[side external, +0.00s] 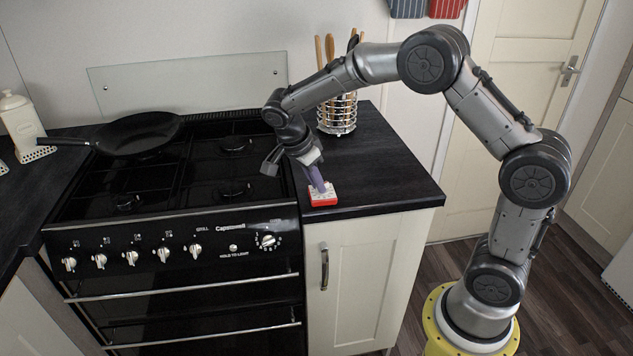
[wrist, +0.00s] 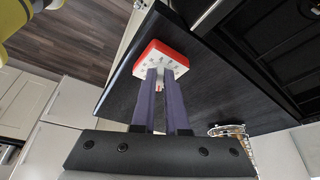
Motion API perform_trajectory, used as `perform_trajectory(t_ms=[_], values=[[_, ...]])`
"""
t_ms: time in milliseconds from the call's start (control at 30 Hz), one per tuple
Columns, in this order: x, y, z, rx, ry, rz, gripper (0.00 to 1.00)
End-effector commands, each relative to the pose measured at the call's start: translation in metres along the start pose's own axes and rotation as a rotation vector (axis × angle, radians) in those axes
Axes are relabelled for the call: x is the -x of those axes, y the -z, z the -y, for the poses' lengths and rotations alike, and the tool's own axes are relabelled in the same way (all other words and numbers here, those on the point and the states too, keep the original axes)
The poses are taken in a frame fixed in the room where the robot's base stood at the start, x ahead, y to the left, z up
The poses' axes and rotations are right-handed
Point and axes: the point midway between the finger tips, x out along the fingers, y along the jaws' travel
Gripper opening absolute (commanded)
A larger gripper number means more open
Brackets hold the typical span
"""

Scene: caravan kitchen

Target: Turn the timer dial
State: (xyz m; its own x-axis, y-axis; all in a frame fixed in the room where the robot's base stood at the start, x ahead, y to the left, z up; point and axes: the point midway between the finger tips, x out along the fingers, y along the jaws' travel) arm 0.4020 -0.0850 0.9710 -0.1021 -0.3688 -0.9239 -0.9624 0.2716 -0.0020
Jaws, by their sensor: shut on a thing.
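The timer (side external: 324,202) is a small square block with a red base and a white marked face. It lies on the dark worktop near the front edge, right of the stove. It also shows in the wrist view (wrist: 158,48), ahead of the fingertips. My gripper (side external: 320,187) reaches down to the timer's face from above, with its purple fingers tilted. In the wrist view my gripper (wrist: 160,75) has its two fingertips close together over the middle of the face, shut on the dial. The fingers hide most of the dial, so its setting cannot be read.
The black stove (side external: 190,190) with a frying pan (side external: 138,133) stands to the left. A wire utensil holder (side external: 337,115) stands behind the timer on the worktop (side external: 385,165). The worktop right of the timer is clear.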

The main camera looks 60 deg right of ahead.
Motion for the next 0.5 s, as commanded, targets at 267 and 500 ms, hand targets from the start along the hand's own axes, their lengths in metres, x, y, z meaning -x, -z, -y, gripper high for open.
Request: perform_trajectory(t_ms=[267,500], values=[[-0.0044,-0.0017,-0.0031,0.004,-0.013,0.0,0.42],[-0.003,-0.0009,-0.002,0.003,-0.008,-0.001,0.42]])
